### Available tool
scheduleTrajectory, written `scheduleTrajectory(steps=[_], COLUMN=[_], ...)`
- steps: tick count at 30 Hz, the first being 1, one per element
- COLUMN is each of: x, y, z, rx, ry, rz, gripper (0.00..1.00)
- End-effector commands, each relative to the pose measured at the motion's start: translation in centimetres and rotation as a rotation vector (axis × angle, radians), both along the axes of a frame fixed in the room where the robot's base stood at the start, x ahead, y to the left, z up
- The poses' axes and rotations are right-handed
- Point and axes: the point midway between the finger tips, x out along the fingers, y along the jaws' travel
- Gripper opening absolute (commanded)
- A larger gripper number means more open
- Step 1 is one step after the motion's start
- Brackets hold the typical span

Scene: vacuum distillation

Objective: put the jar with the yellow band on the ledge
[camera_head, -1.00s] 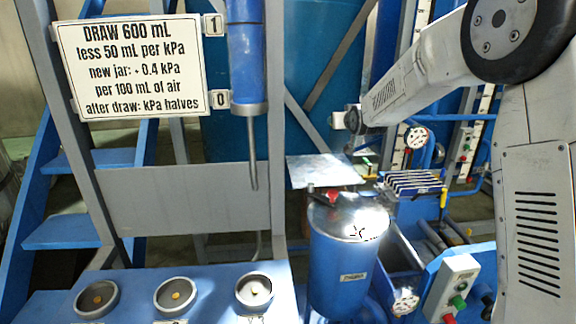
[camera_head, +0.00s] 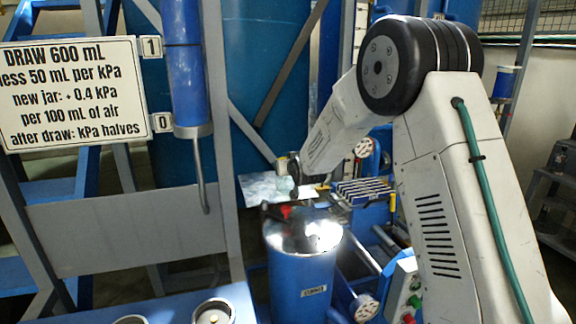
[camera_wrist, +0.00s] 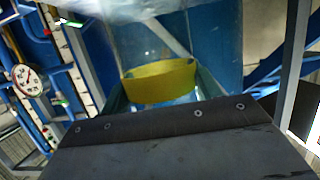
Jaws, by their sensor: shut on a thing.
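The jar with the yellow band (camera_wrist: 160,84) fills the middle of the wrist view. It is clear with a bluish tint, and its wide yellow band faces my camera. My gripper (camera_head: 294,176) is shut on the jar and holds it off to the far side of the arm in the head view. There the jar is small and its band cannot be made out. The dark gripper plate (camera_wrist: 185,125) hides the near part of the jar in the wrist view. I cannot tell for sure which surface is the ledge.
A blue drum (camera_head: 303,275) with a shiny lid and red knob stands below my gripper. A bright flat plate (camera_head: 258,188) lies behind it. A striped rack (camera_head: 365,192) is to the right. A sign (camera_head: 75,93) and blue cylinder (camera_head: 184,65) hang at left.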

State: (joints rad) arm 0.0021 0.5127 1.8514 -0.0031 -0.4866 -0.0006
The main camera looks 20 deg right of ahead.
Motion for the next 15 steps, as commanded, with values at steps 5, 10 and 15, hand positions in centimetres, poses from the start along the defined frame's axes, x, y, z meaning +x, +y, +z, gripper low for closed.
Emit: scheduleTrajectory(steps=[5,10,15], x=[-0.01,0.00,0.00], y=[-0.08,-0.09,-0.09], z=[-0.25,-0.24,0.03], rx=[0.000,0.000,0.000], ry=[0.000,0.000,-0.001], rz=[-0.001,-0.001,-0.001], gripper=[0.82,0.84,0.84])
